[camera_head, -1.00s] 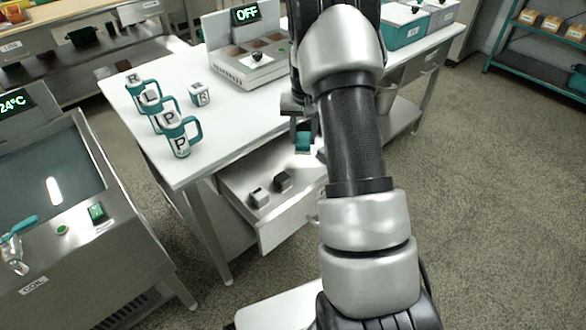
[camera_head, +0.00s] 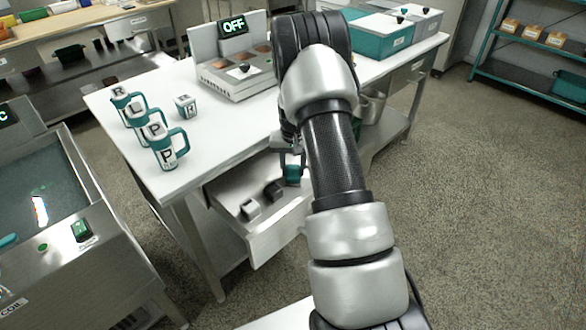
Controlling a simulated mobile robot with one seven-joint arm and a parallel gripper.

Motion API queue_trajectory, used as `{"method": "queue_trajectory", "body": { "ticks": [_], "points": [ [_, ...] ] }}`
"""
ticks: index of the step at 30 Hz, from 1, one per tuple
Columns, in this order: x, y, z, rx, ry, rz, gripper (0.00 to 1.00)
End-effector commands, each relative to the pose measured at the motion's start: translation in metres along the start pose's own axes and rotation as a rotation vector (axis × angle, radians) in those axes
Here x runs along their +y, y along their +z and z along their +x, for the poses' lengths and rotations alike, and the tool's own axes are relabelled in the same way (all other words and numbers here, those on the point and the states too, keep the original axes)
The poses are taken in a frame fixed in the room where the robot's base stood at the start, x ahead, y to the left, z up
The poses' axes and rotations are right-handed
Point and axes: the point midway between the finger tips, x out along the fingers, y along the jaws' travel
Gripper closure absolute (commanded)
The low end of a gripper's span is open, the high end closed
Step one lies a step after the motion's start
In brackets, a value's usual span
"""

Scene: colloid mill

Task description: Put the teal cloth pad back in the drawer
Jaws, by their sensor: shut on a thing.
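The teal cloth pad (camera_head: 292,174) shows as a small teal patch at my gripper (camera_head: 292,156), which is shut on it. My gripper and the pad are over the back right part of the open drawer (camera_head: 262,242), below the table's front edge. My arm hides part of the gripper and the drawer's right end. I cannot tell whether the pad touches the drawer floor.
The white table (camera_head: 215,150) stands above the drawer. Several teal-handled lettered mugs (camera_head: 168,152) and a lettered cube (camera_head: 185,106) stand on it, with a device reading OFF (camera_head: 236,72) behind. A steel bath unit (camera_head: 60,220) stands at the left. Floor is clear at the right.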

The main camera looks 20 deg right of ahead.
Motion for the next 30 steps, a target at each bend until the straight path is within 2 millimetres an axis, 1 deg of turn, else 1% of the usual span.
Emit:
{"method": "queue_trajectory", "body": {
  "ticks": [1, 4, 12, 16, 20, 24, 30],
  "points": [
    [0.000, 0.000, 0.002, 0.000, 0.000, 0.000, 0.63],
    [0.000, 0.000, 0.001, 0.000, 0.000, 0.000, 0.46],
    [0.000, 0.000, 0.001, 0.000, 0.000, 0.000, 0.46],
    [0.000, -0.001, -0.007, 0.001, 0.000, 0.000, 0.46],
    [0.000, -0.002, -0.029, 0.003, 0.000, 0.000, 0.46],
    [0.000, -0.002, -0.061, 0.004, 0.000, 0.000, 0.46],
    [0.000, -0.001, -0.100, 0.001, 0.000, 0.001, 0.46]
  ]
}}
